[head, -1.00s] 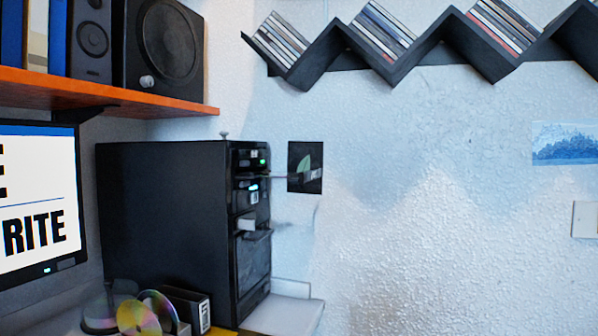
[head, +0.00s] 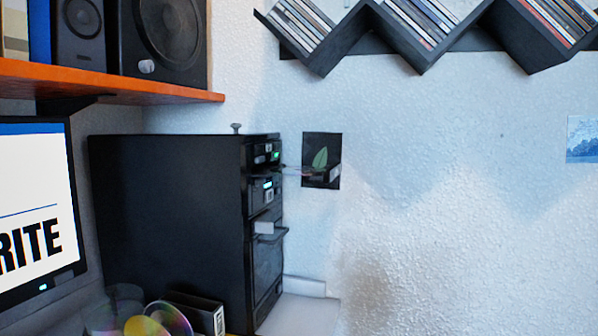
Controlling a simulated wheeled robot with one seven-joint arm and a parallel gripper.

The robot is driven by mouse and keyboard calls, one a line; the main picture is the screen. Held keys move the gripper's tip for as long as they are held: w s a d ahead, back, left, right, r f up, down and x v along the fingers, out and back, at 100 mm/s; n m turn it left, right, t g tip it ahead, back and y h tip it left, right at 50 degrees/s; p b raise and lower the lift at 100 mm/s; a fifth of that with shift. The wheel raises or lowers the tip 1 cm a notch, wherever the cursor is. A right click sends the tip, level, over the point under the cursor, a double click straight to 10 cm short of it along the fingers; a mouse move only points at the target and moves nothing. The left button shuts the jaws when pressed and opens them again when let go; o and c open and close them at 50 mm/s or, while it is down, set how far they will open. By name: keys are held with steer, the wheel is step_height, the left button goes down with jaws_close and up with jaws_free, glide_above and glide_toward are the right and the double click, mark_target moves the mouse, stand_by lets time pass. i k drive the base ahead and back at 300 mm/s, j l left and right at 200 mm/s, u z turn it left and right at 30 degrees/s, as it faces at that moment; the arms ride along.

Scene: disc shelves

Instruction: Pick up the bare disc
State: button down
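Shiny bare discs show at the bottom left edge in the head view. One rainbow-tinted disc (head: 170,315) leans upright beside a dark case. A yellowish disc (head: 145,327) overlaps it in front, cut off by the lower edge. A clear, rounded item (head: 104,312) stands to their left, hard to make out. A thin tray (head: 294,170) juts from the front of the black computer tower; I cannot tell whether a disc lies on it. My gripper is not in view.
The black tower (head: 170,215) stands behind the discs, with a monitor (head: 35,215) at left. An orange shelf (head: 110,80) with speakers hangs above. A dark zigzag shelf (head: 420,62) holds cases on the wall. The wall (head: 470,260) at right is bare low down.

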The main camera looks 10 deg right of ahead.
mark_target(293, 170)
steer(key=k+u, duration=0.15)
steer(key=u, duration=0.25)
steer(key=k+u, duration=0.1)
steer(key=u, duration=0.25)
steer(key=k+u, duration=0.15)
steer(key=u, duration=0.25)
steer(key=k+j+u, duration=0.1)
steer(key=u, duration=0.25)
